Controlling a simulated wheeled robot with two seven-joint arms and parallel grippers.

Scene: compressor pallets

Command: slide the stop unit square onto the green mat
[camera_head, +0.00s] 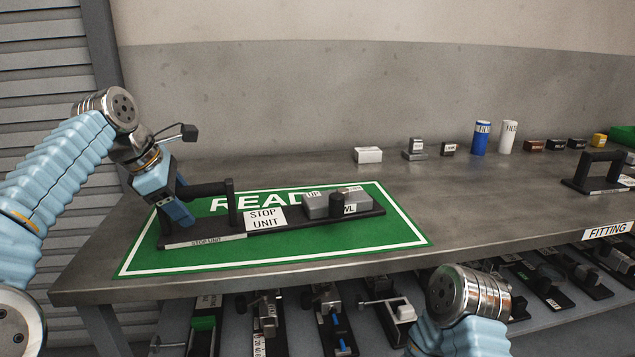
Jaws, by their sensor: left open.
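The stop unit (290,226) is a long black plate with a black handle at its left end, a white "STOP UNIT" card and grey blocks on top. It lies on the green mat (185,261), which has a white border and partly hidden lettering. All of the plate that shows is inside the border. Its long edge looks slightly turned from the mat's front edge. My left gripper (181,208) is open at the left end of the handle, pointing down; I cannot tell whether it touches. My right gripper is out of view; only my right arm shows at the bottom.
Small boxes (368,155), a blue cylinder (481,138) and a white cylinder (507,137) stand along the back of the table. Another handled unit (597,172) is at the right. A shelf below holds several units.

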